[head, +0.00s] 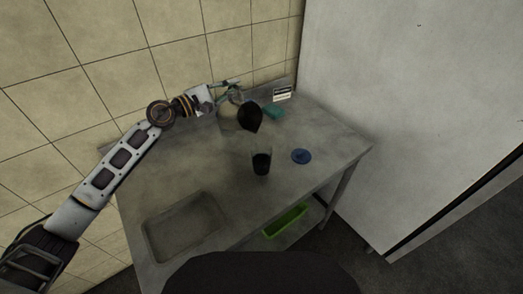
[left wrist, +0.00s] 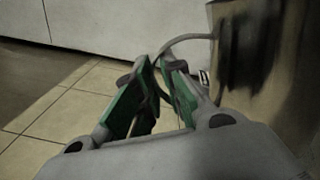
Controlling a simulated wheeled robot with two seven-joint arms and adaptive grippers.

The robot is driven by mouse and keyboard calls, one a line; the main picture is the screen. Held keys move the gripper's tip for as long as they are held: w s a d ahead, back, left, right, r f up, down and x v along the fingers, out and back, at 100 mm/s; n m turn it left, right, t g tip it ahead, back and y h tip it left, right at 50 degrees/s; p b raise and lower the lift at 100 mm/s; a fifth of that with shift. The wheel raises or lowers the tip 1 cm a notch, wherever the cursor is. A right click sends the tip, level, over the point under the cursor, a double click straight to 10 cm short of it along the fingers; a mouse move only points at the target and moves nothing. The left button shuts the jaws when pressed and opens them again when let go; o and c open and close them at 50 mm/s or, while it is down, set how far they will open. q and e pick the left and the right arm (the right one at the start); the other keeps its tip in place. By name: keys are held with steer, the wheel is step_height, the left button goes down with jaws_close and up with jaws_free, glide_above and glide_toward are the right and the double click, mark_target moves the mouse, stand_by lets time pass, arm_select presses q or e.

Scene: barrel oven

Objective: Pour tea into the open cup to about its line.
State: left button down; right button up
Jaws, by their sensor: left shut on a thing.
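My left gripper (head: 228,92) is shut on the handle of a clear jug (head: 228,121), above the back of the metal table. In the left wrist view, the green-padded fingers (left wrist: 158,92) close around the thin curved handle, and the jug (left wrist: 218,75) is at the right. The jug looks tilted, with dark tea (head: 250,117) gathered toward its right side. The clear open cup (head: 262,162) stands upright on the table, in front of the jug and slightly right. It holds dark liquid; its line is too small to make out. I see no clear stream between them. My right gripper is not in view.
A blue disc (head: 301,156) lies right of the cup. A green block (head: 273,111) and a small sign (head: 282,94) are at the back. A shallow rectangular basin (head: 185,226) is at front left. A green bin (head: 285,222) is below the table. A pale wall panel (head: 400,90) stands right.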

arm_select(q)
steer(key=shift+w+a, duration=0.15)
steer(key=shift+w, duration=0.05)
steer(key=shift+w+a+n, duration=0.1)
steer(key=shift+w+n, duration=0.1)
steer(key=shift+n, duration=0.2)
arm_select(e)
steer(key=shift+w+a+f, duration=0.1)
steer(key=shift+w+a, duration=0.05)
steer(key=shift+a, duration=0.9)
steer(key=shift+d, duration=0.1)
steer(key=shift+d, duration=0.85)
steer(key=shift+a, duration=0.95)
